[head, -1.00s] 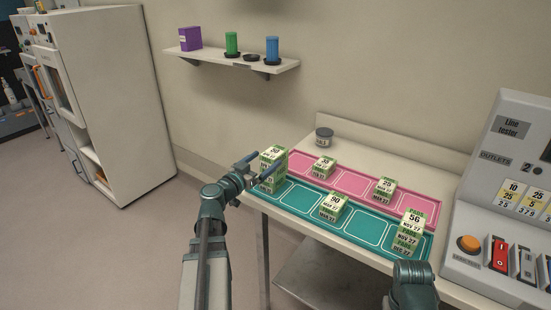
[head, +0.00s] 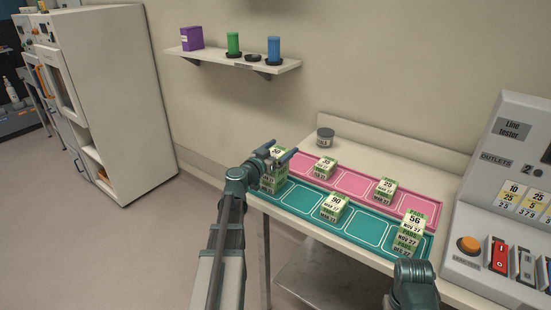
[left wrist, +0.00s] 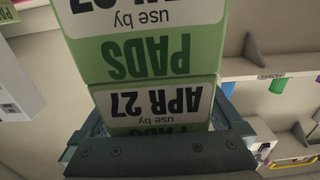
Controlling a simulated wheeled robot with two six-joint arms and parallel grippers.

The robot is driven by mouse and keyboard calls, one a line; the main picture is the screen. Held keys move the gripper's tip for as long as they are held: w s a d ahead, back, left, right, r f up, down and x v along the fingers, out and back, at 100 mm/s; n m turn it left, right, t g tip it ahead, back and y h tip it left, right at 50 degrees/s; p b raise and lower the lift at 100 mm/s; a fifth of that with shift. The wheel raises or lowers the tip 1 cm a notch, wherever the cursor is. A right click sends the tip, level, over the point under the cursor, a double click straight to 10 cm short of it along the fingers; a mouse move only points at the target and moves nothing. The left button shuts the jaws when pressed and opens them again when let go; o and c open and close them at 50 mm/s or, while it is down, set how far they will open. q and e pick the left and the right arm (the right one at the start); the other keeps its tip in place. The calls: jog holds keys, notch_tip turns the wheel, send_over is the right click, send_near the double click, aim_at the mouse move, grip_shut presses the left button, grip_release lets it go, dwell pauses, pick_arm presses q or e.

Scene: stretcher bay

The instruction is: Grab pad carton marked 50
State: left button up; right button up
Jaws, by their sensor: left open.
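The pad carton marked 50 (head: 277,151) is white and green and tops a stack at the left end of the teal tray (head: 300,196). My left gripper (head: 279,154) is at the top of this stack, its fingers open on either side of it, and partly hides the cartons. In the left wrist view, stacked cartons (left wrist: 145,60) with upside-down "PADS" and "APR 27" print rise between the open fingers (left wrist: 158,112); whether the fingers touch them I cannot tell. My right gripper's fingers are not in view.
The teal tray also holds a carton marked 90 (head: 334,205) and a stack topped by 56 (head: 414,222). The pink tray (head: 352,183) behind holds cartons marked 35 (head: 325,165) and 25 (head: 386,188). A grey line tester (head: 510,190) stands at right.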

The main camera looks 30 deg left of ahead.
pick_arm(q)
jog(key=c, duration=1.5)
jog(key=shift+r, duration=0.15)
